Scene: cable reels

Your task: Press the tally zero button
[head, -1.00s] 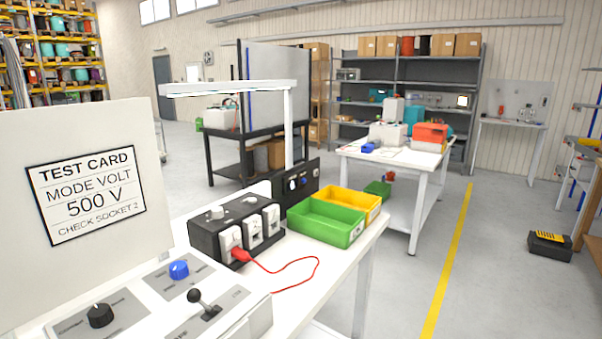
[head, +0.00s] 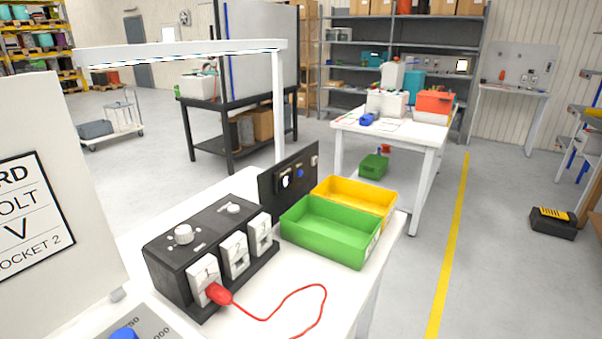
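No button that I can read as the tally zero button shows. A small black upright panel (head: 270,192) stands at the back of the white bench (head: 250,300), with a pale round part (head: 285,182) and a small blue part (head: 300,173) on its face; its lettering is too small to read. At the bottom edge, the top of a blue knob (head: 124,333) shows on a console with partly cut-off numbers. A black socket box (head: 165,255) with several white socket units has a red plug (head: 219,294) in its nearest one. My gripper is not in view.
A green bin (head: 325,240) and a yellow bin (head: 345,190) sit right of the black panel. A red cable (head: 300,290) loops over the bench. A test card board (head: 60,110) stands at left. A lamp post (head: 278,110) rises behind.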

